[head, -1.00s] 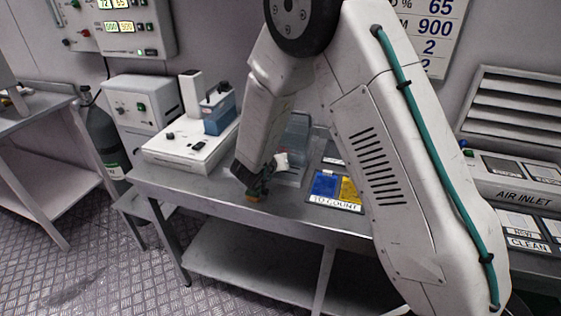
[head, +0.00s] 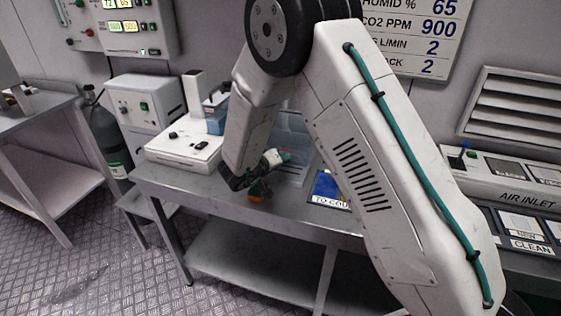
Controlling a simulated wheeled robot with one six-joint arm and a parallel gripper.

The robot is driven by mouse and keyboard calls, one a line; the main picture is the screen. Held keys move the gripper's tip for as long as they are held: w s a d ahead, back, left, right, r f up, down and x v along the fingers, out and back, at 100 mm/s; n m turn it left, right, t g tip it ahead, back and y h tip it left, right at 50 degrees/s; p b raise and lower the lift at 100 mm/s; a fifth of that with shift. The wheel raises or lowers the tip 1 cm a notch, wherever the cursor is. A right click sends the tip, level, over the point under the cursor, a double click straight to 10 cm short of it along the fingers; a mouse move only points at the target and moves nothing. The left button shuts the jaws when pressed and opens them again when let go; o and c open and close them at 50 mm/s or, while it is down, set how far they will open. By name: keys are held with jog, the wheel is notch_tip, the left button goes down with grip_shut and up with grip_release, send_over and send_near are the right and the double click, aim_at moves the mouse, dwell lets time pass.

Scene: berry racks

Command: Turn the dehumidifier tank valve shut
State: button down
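A clear, bluish tank (head: 292,140) stands on the steel bench behind my arm, partly hidden by it; I take it for the dehumidifier tank. A small white part (head: 272,158) with a teal tip shows in front of it; I cannot tell whether this is the valve or part of my wrist. My gripper (head: 258,192) points down low over the bench top, in front of the tank and to its left. Its orange-tipped fingers are small and dark, so their opening is unclear. No held thing can be made out.
The bench (head: 215,194) has bare metal along its front edge. A white instrument (head: 184,150) with a blue container (head: 216,112) stands left of my arm. A blue tray (head: 326,188) lies to the right, partly behind my arm. A gas cylinder (head: 108,140) stands further left.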

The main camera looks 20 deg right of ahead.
jog(key=c, duration=1.5)
grip_release()
jog(key=v, duration=0.7)
jog(key=shift+s+a+r, duration=0.15)
jog(key=shift+s+a, duration=0.1)
jog(key=shift+a, duration=0.05)
